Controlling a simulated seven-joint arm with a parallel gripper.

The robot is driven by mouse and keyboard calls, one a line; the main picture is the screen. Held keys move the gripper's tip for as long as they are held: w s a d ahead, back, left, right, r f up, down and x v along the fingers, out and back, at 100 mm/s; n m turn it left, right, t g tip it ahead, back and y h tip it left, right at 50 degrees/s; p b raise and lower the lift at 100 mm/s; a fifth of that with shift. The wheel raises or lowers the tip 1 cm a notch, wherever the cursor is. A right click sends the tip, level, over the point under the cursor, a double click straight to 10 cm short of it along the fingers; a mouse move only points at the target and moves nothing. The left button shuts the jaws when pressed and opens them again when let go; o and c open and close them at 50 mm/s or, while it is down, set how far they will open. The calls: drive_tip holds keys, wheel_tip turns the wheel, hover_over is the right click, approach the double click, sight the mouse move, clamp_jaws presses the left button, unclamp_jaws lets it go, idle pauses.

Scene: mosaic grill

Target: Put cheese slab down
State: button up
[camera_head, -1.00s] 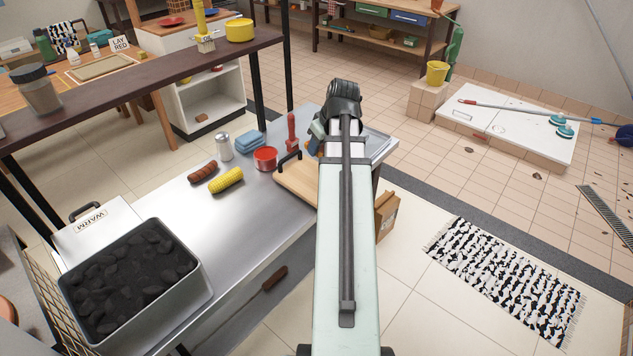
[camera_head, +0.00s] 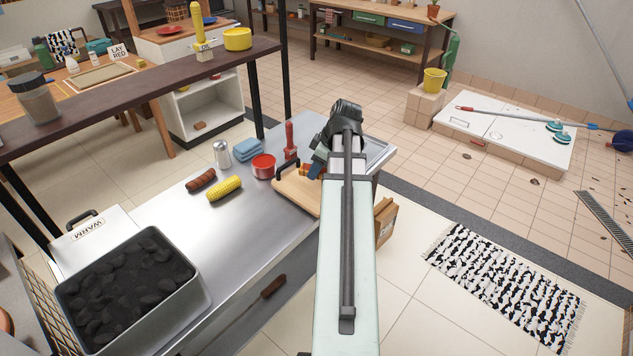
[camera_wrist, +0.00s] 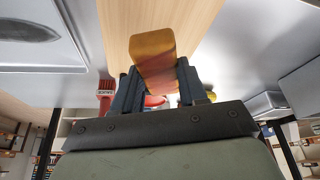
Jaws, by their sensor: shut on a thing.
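The cheese slab (camera_wrist: 153,60) is an orange-yellow block between the two fingers of my gripper (camera_wrist: 155,88) in the wrist view. My gripper is shut on it. The wooden cutting board (camera_wrist: 195,12) shows right beside the slab in that view; I cannot tell whether they touch. In the head view the board (camera_head: 299,196) lies on the steel counter, and my gripper (camera_head: 315,165) is over its far right part. A small orange bit of the slab (camera_head: 306,171) shows there, mostly hidden by my arm.
A coal grill (camera_head: 130,285) is at the near left.

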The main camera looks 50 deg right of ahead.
sight(317, 190)
drive_tip(key=shift+f, duration=2.75)
drive_tip(key=shift+f, duration=0.1)
drive_tip(key=o, duration=1.1)
drive_tip(key=v, duration=1.2)
